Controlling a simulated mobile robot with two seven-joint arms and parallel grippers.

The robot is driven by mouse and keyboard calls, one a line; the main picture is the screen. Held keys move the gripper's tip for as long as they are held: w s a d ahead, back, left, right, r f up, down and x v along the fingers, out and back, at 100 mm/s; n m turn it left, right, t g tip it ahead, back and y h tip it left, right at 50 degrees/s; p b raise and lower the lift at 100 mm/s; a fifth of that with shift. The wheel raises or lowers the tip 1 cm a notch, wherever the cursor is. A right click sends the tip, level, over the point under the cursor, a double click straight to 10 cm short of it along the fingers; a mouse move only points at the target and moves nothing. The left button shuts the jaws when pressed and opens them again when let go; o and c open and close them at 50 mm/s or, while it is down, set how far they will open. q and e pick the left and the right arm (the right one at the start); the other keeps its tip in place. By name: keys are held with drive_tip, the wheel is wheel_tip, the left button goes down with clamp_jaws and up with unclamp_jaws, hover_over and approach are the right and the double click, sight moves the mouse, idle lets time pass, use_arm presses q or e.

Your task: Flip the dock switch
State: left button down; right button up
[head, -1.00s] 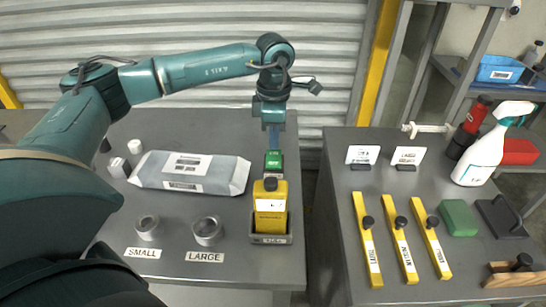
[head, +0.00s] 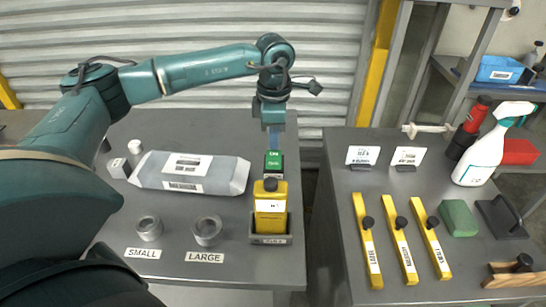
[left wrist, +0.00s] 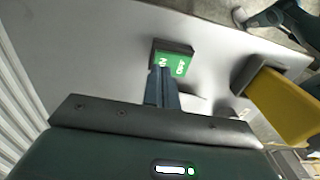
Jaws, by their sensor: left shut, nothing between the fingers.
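The dock switch shows as a small green block with white lettering (head: 274,164) on the left table, just behind the yellow device in its dock (head: 270,240). It also shows in the left wrist view (left wrist: 172,60), on a dark base. My left gripper (head: 274,146) points down at the green block, shut and empty. In the left wrist view its fingertips (left wrist: 163,72) reach the near edge of the green face; I cannot tell whether they touch. The yellow device (head: 270,207) stands upright in the dock, and shows at the right of the left wrist view (left wrist: 285,105). My right gripper is not in view.
A grey package (head: 190,172) lies left of the switch. Two grey rings (head: 149,228) (head: 207,231) sit by SMALL and LARGE labels. The right table holds yellow bars (head: 400,240), a green block (head: 459,218) and a spray bottle (head: 485,150). A gap separates the tables.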

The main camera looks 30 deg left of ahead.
sight(274, 153)
use_arm(q)
drive_tip(key=shift+f, duration=0.1)
idle(0.6)
drive_tip(key=shift+f+b, duration=0.8)
drive_tip(key=shift+f, duration=0.25)
drive_tip(key=shift+r, duration=0.15)
drive_tip(key=shift+r+p, duration=1.25)
drive_tip(key=shift+r, duration=0.4)
drive_tip(key=shift+r+p, duration=1.2)
drive_tip(key=shift+r, duration=0.6)
